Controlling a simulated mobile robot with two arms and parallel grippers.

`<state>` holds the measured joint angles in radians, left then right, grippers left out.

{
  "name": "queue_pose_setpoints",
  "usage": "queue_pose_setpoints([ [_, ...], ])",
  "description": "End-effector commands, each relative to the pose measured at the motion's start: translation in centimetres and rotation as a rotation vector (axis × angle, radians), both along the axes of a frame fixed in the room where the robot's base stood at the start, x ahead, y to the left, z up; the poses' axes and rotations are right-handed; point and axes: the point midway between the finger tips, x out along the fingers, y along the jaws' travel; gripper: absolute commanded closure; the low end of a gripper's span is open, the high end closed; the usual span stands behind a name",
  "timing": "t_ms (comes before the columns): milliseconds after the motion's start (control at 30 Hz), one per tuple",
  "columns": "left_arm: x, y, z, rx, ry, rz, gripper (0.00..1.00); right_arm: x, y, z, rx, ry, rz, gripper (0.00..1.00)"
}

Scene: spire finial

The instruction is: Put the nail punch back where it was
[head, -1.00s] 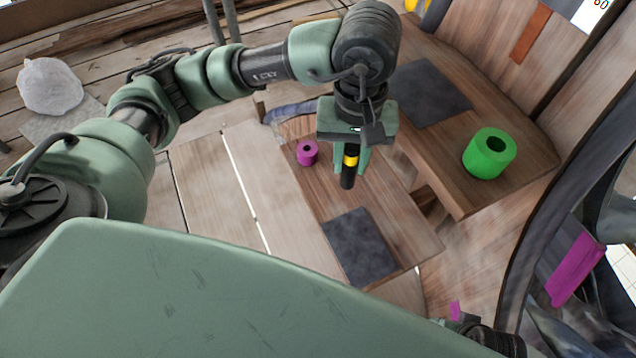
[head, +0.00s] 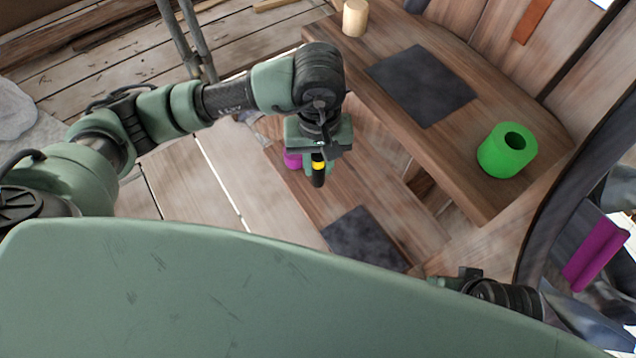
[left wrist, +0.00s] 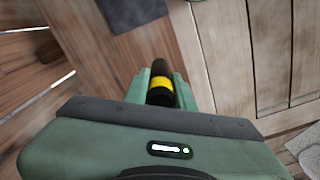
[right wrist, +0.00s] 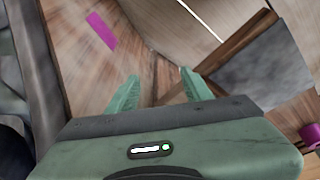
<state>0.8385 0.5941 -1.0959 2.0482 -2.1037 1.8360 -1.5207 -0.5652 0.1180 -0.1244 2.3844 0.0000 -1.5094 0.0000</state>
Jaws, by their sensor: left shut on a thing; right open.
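The nail punch, a black rod with a yellow band, is in my left gripper (head: 318,165), pointing down over the lower wooden surface (head: 385,215). In the left wrist view the punch (left wrist: 160,82) sits between the two green fingers. A magenta cylinder (head: 292,160) stands just left of the punch in the head view, partly hidden by the gripper. A larger green cylinder (head: 507,152) with a hole in its top stands on the upper wooden surface (head: 475,190). My right gripper (right wrist: 160,88) is open and empty in the right wrist view.
A dark square mat (head: 365,238) lies on the lower surface and another (head: 422,84) on the upper one. A beige cylinder (head: 355,18) stands at the upper surface's far end. The magenta cylinder also shows in the right wrist view (right wrist: 312,135).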

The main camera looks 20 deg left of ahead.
Motion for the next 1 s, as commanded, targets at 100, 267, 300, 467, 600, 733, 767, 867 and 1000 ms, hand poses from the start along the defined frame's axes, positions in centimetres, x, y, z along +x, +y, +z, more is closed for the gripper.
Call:
queue_pose_setpoints([
  [100, -0.1, -0.1, -2.6, -0.002, 0.002, 0.0, 1.0, -0.5, -0.1, 1.3, 0.0, -0.008, -0.001, 0.5],
  [267, 0.0, -0.1, -4.1, -0.003, -0.001, 0.0, 1.0, -0.7, -0.1, 1.7, 0.0, -0.008, -0.001, 0.5],
  [300, 0.1, -0.1, -4.3, -0.002, -0.002, 0.0, 1.0, -0.7, -0.1, 1.8, 0.0, -0.008, -0.001, 0.5],
  [467, 0.0, -0.1, -5.6, -0.002, 0.001, 0.0, 1.0, -0.7, -0.1, 1.7, 0.0, -0.009, -0.001, 0.5],
  [600, -0.1, -0.1, -7.8, -0.002, 0.001, 0.0, 1.0, -0.8, -0.1, 1.3, 0.0, -0.009, -0.001, 0.5],
  [733, 0.0, -0.1, -8.6, -0.003, -0.001, -0.001, 1.0, -0.8, -0.2, 1.2, 0.0, -0.009, -0.001, 0.5],
  [767, 0.0, -0.1, -8.6, -0.002, -0.002, -0.001, 1.0, -0.8, -0.1, 1.2, 0.0, -0.009, -0.001, 0.5],
  [867, 0.0, -0.1, -8.6, -0.002, -0.002, -0.001, 1.0, -0.8, -0.1, 1.3, 0.0, -0.009, -0.001, 0.5],
  [1000, 0.0, -0.1, -8.7, -0.001, 0.0, -0.001, 0.62, -0.8, -0.1, 1.2, 0.0, -0.009, -0.001, 0.5],
])
